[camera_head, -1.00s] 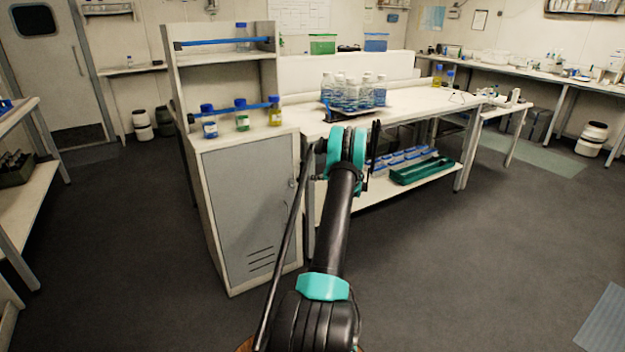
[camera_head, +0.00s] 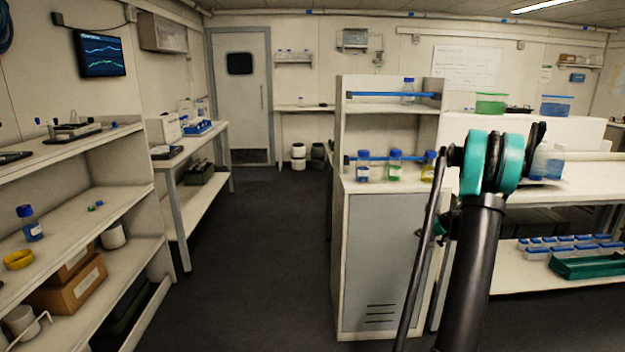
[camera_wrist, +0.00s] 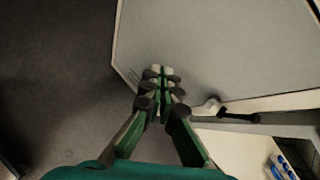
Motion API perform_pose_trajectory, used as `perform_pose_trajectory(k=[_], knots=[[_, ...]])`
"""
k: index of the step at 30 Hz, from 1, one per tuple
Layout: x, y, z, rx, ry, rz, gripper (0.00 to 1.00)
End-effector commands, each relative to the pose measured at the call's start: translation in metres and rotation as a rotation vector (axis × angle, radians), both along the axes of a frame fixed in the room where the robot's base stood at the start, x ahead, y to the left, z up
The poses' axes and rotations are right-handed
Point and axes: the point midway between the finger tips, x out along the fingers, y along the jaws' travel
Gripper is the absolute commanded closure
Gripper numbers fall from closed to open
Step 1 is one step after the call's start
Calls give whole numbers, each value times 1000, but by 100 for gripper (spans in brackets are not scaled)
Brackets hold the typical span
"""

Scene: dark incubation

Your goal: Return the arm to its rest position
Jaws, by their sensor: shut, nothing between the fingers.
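My arm rises at the right of the head view, black with teal joints, in front of the grey cabinet and the bench. My gripper (camera_wrist: 160,88) shows in the wrist view with its green and dark fingers close together and nothing between them. Past the fingertips is the grey cabinet door (camera_wrist: 220,45), with dark floor to the left. In the head view I cannot make out the gripper's fingers.
The cabinet (camera_head: 380,260) stands close to my arm, with several blue-capped bottles (camera_head: 395,165) on top. A bench (camera_head: 510,282) with a green tray (camera_head: 590,264) is at the right. Shelves (camera_head: 75,225) line the left. The floor (camera_head: 255,270) between is clear.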

Motion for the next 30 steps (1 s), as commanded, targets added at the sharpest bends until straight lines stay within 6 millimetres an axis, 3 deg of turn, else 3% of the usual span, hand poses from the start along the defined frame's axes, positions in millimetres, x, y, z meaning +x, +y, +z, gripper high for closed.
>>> perform_pose_trajectory(k=[1,6,15,24,30], knots=[[-13,22,9,-63,-6,65,100],[-61,80,28,-293,-34,304,100],[-166,164,46,-674,-92,756,100],[-288,218,39,-1020,-159,1239,100],[-369,235,22,-1230,-207,1574,100]])
